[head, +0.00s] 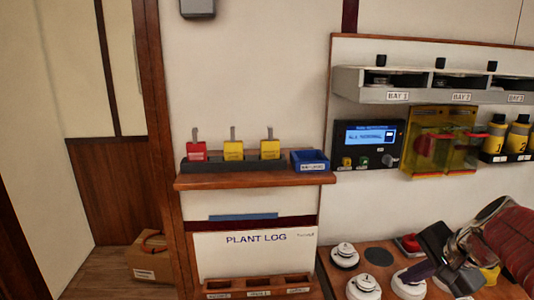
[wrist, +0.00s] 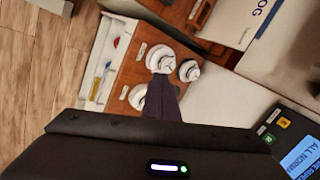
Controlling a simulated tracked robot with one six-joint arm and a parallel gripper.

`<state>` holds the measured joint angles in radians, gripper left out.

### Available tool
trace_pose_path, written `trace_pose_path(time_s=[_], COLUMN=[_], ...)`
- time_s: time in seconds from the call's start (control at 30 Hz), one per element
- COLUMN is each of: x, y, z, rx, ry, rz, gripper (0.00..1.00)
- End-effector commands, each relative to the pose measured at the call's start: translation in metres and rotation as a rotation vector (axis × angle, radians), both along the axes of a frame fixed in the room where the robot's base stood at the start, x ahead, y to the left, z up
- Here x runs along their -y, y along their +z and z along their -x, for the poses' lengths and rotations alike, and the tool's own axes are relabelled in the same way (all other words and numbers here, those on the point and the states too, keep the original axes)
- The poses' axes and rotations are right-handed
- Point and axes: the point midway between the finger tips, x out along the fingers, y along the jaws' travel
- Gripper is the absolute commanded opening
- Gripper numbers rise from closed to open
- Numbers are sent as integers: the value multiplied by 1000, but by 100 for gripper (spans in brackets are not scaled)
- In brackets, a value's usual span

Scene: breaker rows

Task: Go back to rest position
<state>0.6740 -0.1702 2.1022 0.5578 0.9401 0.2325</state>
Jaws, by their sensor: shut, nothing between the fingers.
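My gripper (head: 424,271) is at the lower right of the head view, angled down to the left over the brown panel (head: 378,284) with white round knobs. In the wrist view my gripper (wrist: 160,82) has its dark fingers together with nothing between them. The fingertips overlap a white knob (wrist: 160,59) in that view; whether they touch it I cannot tell. Another white knob (wrist: 188,70) is just to the right, and one is partly hidden to the left of the fingers.
A shelf (head: 255,180) holds red and yellow tags and a blue bin (head: 309,161). Above the panel are a display unit (head: 369,144), yellow clear covers (head: 440,140) and a grey bay rack (head: 435,87). A cardboard box (head: 150,258) stands on the floor at left.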

Motion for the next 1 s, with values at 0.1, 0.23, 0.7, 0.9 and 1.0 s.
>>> trace_pose_path(time_s=[0.1, 0.23, 0.7, 0.9, 1.0], x=[-33, -61, -137, -173, -185], y=[-11, -21, -36, -23, -17], z=[24, 50, 122, 132, 132], rx=[-44, -85, -91, 1, 35], ry=[179, 361, 844, 950, 980], rz=[133, 268, 635, 694, 707], gripper=[0, 0, 0, 0, 0])
